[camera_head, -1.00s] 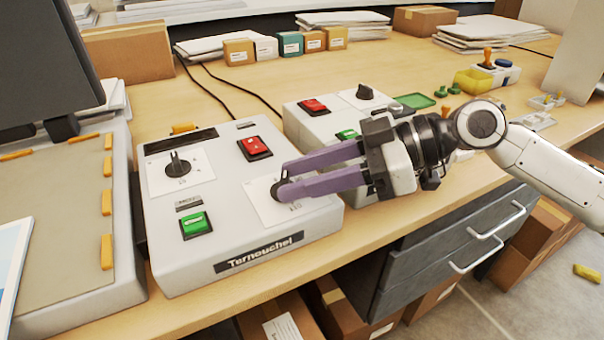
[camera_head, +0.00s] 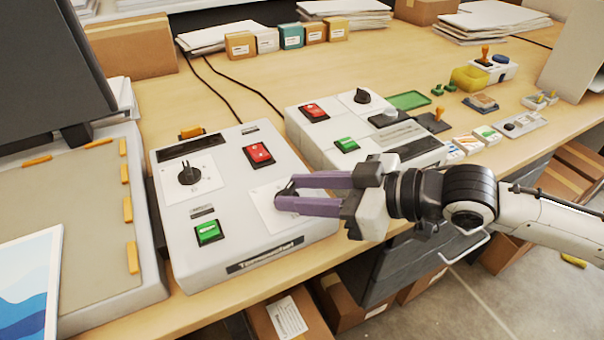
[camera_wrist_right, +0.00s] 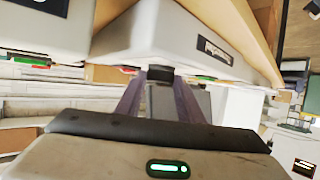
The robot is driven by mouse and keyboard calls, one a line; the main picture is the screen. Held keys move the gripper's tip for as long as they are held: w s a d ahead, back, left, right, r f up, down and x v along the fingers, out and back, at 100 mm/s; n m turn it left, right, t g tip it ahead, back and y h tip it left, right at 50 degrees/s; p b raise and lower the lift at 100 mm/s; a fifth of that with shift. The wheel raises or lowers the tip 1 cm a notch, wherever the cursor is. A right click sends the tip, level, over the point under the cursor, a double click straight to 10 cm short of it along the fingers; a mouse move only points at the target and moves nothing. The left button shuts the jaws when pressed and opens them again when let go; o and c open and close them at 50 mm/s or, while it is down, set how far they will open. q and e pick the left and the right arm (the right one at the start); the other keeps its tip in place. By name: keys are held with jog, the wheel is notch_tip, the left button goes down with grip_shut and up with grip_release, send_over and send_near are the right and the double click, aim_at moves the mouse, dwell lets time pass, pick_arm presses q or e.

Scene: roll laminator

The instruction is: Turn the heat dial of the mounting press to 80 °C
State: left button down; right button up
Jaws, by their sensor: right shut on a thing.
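The near control box (camera_head: 235,243) is grey, with a nameplate on its front that is hard to read. It carries two black dials on white plates. My right gripper (camera_head: 283,197) is shut on the dial at the box's lower right, its purple fingers on both sides of it. The dial's scale is mostly hidden by the fingers. In the right wrist view this black dial (camera_wrist_right: 160,73) sits between the fingertips. The other dial (camera_head: 189,174) at the upper left is free. I cannot read which dial is for heat. My left gripper is not in view.
The box also has a red switch (camera_head: 258,154) and a green switch (camera_head: 208,232). A second grey box (camera_head: 328,136) with its own dial (camera_head: 362,96) stands behind my right gripper. A flat bed (camera_head: 75,235) lies at the left. Small cartons stand at the back.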

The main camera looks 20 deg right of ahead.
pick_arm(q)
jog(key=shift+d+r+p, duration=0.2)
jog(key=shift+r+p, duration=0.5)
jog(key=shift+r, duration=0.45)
pick_arm(e)
jog(key=shift+s+a+m+t+h, duration=0.15)
jog(key=shift+m+t+h, duration=0.45)
jog(key=shift+m, duration=0.2)
jog(key=shift+f, duration=0.1)
jog(key=o, duration=1.1)
jog(key=shift+c, duration=0.2)
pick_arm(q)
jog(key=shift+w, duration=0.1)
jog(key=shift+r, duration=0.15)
